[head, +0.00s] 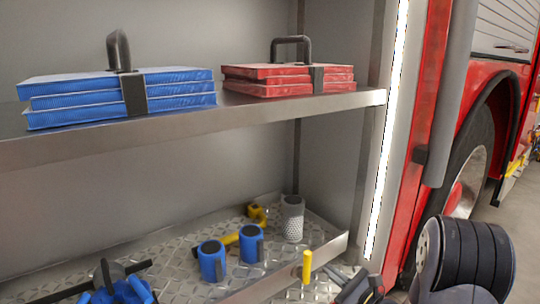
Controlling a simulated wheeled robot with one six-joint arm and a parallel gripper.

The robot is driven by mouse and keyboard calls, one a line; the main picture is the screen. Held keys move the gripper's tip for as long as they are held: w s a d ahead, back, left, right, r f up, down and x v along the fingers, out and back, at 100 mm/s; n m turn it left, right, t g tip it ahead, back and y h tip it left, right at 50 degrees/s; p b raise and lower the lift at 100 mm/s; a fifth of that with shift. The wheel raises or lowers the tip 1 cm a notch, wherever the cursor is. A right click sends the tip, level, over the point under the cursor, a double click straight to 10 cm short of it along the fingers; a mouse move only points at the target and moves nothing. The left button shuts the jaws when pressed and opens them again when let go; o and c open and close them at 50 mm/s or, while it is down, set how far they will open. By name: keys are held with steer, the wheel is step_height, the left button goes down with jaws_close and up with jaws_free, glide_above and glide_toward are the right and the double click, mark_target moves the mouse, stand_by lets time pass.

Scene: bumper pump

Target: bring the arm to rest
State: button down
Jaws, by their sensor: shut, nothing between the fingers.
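My arm (466,255) is folded low at the bottom right of the head view, beside the compartment's right edge. My gripper (357,287) shows as a dark shape at the bottom edge, partly cut off. It is shut and empty, close to the right of a yellow upright handle (307,266) at the front of the lower compartment. I cannot tell the exact gap between them.
An upper shelf (200,127) bears a blue strapped stack (80,98) and a red strapped stack (270,80). The lower tread-plate floor (185,256) holds two blue cylinders (212,262), a grey mesh cylinder (292,218), a yellow tool (257,212) and a blue-and-black item (122,290). A truck wheel (467,180) stands right.

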steer(key=m+p, duration=0.1)
steer(key=f+m+p, duration=0.1)
steer(key=m, duration=0.1)
steer(key=f+m+p, duration=0.1)
steer(key=shift+s+a+f+m, duration=0.15)
steer(key=shift+s+a+m, duration=0.1)
steer(key=shift+m, duration=0.15)
steer(key=shift+d+f, duration=0.1)
steer(key=shift+f, duration=0.85)
steer(key=shift+s, duration=0.15)
